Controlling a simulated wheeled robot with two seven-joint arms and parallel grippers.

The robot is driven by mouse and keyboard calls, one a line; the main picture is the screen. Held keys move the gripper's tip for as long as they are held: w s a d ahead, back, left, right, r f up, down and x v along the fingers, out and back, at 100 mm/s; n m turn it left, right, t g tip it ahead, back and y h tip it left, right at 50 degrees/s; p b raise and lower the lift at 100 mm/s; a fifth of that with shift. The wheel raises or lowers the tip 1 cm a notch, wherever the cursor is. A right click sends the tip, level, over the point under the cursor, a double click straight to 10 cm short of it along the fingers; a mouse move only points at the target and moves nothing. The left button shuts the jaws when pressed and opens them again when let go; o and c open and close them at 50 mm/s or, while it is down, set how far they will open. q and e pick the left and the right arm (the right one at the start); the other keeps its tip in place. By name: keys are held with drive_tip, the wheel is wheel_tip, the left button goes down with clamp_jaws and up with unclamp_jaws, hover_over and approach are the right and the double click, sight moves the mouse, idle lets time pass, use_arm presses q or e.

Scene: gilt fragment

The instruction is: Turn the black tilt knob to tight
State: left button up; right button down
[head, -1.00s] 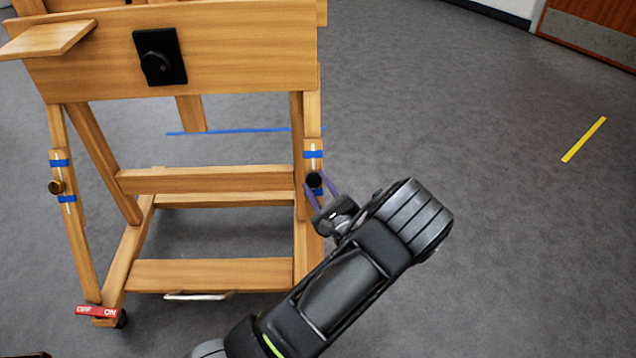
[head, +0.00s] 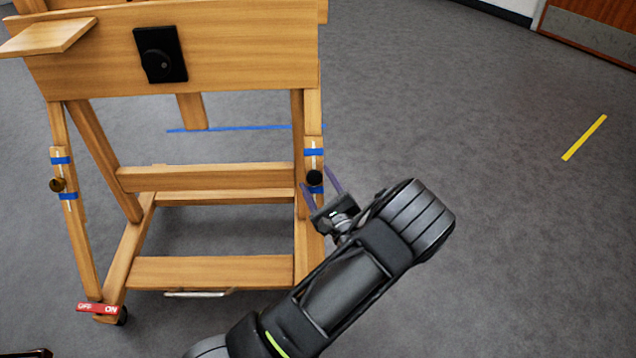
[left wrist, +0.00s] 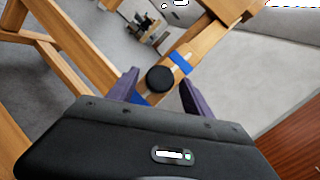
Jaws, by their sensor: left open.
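The black tilt knob (head: 315,178) is a small round knob on the easel's right leg (head: 313,125), between two blue tape bands. It also shows in the left wrist view (left wrist: 160,78), lying between my two purple fingers in the picture. My left gripper (head: 317,178) is open, with one finger to each side of the knob; I cannot tell whether either finger touches it. The left gripper's fingers also show in the left wrist view (left wrist: 159,90). My right gripper is not in view.

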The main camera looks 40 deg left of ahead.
use_arm(q)
drive_tip(key=p+v, duration=0.1)
drive_tip(key=v, duration=0.6)
drive_tip(key=shift+s+d+p, duration=0.25)
drive_tip(key=shift+d+p, duration=0.05)
drive_tip(key=shift+d, duration=0.05)
